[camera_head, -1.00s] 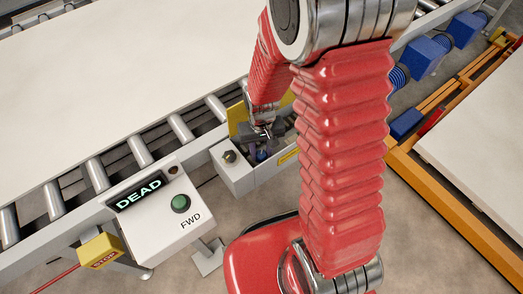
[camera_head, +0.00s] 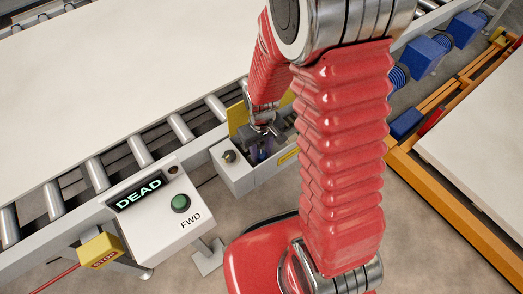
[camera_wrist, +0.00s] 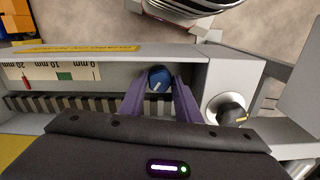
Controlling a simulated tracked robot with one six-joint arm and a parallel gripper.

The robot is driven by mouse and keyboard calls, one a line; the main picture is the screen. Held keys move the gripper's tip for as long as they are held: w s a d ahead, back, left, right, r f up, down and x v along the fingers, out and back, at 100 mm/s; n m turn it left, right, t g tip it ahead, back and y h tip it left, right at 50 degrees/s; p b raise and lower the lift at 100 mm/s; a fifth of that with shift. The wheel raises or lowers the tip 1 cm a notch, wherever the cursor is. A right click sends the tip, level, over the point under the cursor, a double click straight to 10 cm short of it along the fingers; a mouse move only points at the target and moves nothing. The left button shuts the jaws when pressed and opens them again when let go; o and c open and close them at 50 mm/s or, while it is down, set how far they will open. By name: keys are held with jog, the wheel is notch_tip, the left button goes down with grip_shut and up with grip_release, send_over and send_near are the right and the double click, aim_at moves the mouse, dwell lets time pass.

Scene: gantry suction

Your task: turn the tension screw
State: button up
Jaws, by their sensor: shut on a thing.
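A blue round screw head (camera_wrist: 159,77) with a pale mark sits in an open grey housing in the wrist view; I take it to be the tension screw. My gripper (camera_wrist: 158,92) is shut on it, with one purple finger on each side. In the head view my gripper (camera_head: 262,152) reaches down into the housing (camera_head: 237,178), and the screw cannot be made out there. A millimetre scale (camera_wrist: 50,73) lies left of the screw, with a red pointer near the 20 end and a green block between 0 and 10.
A black knob (camera_wrist: 231,114) with a yellow mark is right of the fingers. A control box (camera_head: 165,215) reads DEAD and has a green FWD button (camera_head: 181,203). A yellow STOP box (camera_head: 101,250) is beside it. Conveyor rollers (camera_head: 138,151) run behind.

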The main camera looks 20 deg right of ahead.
aim_at(261, 155)
jog(key=o, duration=1.1)
jog(key=shift+c, duration=0.2)
notch_tip(261, 155, up, 14)
jog(key=shift+f, duration=0.15)
dwell(0.4)
jog(key=s+r+m+t, duration=0.1)
jog(key=s+r+t, duration=0.1)
jog(key=s+r, duration=0.3)
jog(key=s+r+m+t, duration=0.1)
jog(key=s+r+t, duration=0.2)
jog(key=r, duration=0.9)
jog(key=shift+s+d+t, duration=0.15)
jog(key=shift+s+t, duration=0.15)
jog(key=shift+s, duration=1.4)
